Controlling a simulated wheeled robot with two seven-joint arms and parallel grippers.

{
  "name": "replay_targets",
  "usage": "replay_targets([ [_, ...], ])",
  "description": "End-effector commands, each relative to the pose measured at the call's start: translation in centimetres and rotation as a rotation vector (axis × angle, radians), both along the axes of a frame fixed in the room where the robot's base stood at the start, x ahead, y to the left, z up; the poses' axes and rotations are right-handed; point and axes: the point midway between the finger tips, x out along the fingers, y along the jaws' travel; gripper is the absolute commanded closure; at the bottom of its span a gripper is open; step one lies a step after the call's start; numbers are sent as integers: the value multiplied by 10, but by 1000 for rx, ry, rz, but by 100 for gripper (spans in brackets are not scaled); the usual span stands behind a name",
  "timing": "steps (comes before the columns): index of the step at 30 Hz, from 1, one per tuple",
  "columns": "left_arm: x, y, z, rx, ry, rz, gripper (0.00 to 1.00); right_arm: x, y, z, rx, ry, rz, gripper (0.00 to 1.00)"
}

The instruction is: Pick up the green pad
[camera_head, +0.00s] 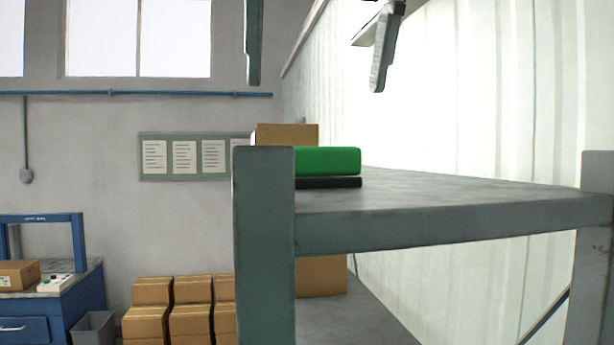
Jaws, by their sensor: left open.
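The green pad (328,161) lies flat on top of a thin black pad (330,183) at the left end of the grey shelf (440,192). Its left end is hidden behind the shelf's front post. My left gripper (316,86) comes in at the top edge, with only its two grey fingers showing. They are wide apart with nothing between them, and in the picture they are above the green pad, apart from it. How far off they are in depth I cannot tell. My right gripper is not in view.
The shelf's left post (263,240) stands just in front of the pads. A cardboard box (286,133) shows behind them. The shelf top to the right is bare. More boxes (190,290) and a blue workbench (75,290) are at lower left.

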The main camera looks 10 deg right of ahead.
Motion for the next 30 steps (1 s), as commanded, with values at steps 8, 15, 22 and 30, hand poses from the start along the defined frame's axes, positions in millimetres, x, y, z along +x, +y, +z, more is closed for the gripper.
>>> replay_targets([
  [8, 15, 1, -32, -2, 1, -1, 0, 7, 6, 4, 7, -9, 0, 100],
  [15, 19, 1, -42, -1, 0, -2, 0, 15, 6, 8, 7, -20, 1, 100],
  [22, 29, 3, -58, -1, 2, -1, 0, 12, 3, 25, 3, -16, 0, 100],
  [30, 39, 3, -84, -3, 1, -1, 0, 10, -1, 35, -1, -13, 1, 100],
])
